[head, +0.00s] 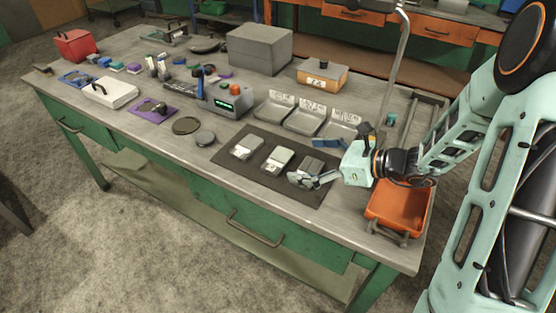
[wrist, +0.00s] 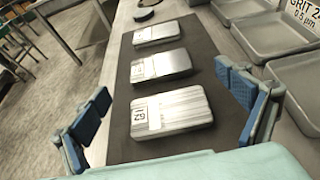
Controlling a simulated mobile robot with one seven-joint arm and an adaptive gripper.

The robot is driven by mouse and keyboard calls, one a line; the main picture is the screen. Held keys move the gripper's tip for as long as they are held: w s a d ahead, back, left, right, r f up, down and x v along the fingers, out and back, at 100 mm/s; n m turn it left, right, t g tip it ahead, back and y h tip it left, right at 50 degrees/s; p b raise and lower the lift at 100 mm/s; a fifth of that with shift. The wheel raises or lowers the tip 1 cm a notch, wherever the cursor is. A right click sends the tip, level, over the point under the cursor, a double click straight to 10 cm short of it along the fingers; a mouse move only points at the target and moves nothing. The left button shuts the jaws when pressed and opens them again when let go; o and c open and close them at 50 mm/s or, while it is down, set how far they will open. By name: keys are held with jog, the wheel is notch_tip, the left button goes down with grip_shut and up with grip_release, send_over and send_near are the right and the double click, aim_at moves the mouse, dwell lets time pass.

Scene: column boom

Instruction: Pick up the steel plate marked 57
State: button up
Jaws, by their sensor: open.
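Three steel plates lie in a row on a dark mat. In the wrist view the nearest plate (wrist: 171,112) has a brushed face and a white label with a two-digit number that I cannot read surely. The middle plate (wrist: 160,65) and the far plate (wrist: 157,32) also carry labels, too small to read. In the head view these are the right plate (head: 311,164), middle plate (head: 277,160) and left plate (head: 246,147). My gripper (head: 313,163) is open above the right plate. In the wrist view its blue-padded fingers stand either side of that plate, apart from it.
The dark mat (head: 227,158) lies near the bench's front edge. Several grey labelled trays (head: 305,121) stand behind it. An orange bin (head: 398,206) sits right of my gripper. Round dark discs (head: 186,125) lie left of the mat. A bent metal pole (head: 398,55) rises behind my gripper.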

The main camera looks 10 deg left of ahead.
aim_at(276, 158)
jog(key=x, duration=0.6)
jog(key=shift+s+a+f, duration=0.1)
jog(key=shift+a+f, duration=0.15)
jog(key=shift+f, duration=0.1)
jog(key=shift+r, duration=0.1)
jog(key=c, duration=1.9)
jog(key=shift+r, duration=0.1)
